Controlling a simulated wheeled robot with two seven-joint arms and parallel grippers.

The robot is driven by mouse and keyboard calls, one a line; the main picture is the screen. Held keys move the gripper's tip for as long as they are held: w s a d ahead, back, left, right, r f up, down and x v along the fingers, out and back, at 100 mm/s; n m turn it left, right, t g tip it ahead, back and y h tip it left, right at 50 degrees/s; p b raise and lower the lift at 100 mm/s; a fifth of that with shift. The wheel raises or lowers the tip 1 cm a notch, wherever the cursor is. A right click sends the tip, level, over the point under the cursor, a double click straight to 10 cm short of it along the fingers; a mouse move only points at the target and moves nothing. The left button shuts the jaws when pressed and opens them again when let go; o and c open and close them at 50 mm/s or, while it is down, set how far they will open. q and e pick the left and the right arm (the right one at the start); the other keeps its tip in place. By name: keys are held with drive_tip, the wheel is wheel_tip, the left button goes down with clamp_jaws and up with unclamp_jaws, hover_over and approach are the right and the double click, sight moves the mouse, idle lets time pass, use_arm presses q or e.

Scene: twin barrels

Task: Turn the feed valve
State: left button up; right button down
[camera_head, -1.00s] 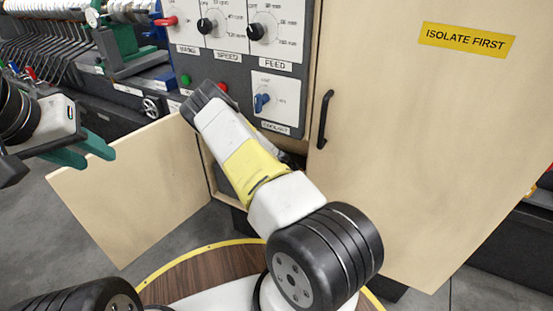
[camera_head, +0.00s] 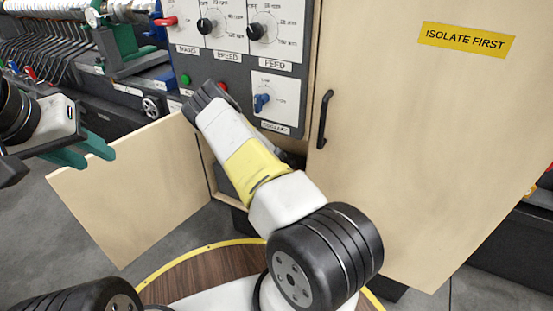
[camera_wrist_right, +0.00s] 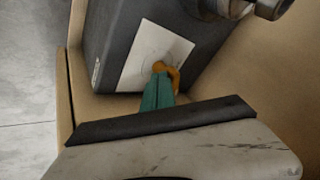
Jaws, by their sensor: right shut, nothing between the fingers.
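In the right wrist view, an orange handle (camera_wrist_right: 174,72), which looks like the feed valve, sits on a white plate (camera_wrist_right: 143,56) on a dark grey box. My right gripper (camera_wrist_right: 160,70) is shut, its teal fingertips at the handle's left side and overlapping it in the picture. Nothing is between the fingers. I cannot tell whether they touch the handle. In the head view my right arm reaches into the open cabinet, and its gripper and the valve are hidden. My left gripper (camera_head: 88,150) is open and empty at the left, in front of the cabinet.
A control panel (camera_head: 232,72) with black knobs and a blue switch (camera_head: 261,103) is above the opening. A wooden door (camera_head: 130,195) stands open at left. A large door (camera_head: 420,140) with a black handle (camera_head: 325,118) and yellow sign (camera_head: 466,39) is at right.

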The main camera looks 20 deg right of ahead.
drive_tip(key=shift+w+a+m, duration=0.1)
drive_tip(key=shift+w+m, duration=0.05)
drive_tip(key=shift+m, duration=0.25)
drive_tip(key=shift+w+a+m+g+h, duration=0.2)
drive_tip(key=shift+w+m+g+h, duration=0.1)
drive_tip(key=shift+m+g, duration=0.4)
drive_tip(key=m+g, duration=0.1)
drive_tip(key=w+m, duration=0.1)
drive_tip(key=m, duration=0.1)
drive_tip(key=shift+g+h, duration=0.3)
drive_tip(key=shift+g, duration=0.1)
drive_tip(key=shift+w+a, duration=0.1)
drive_tip(key=shift+w, duration=0.25)
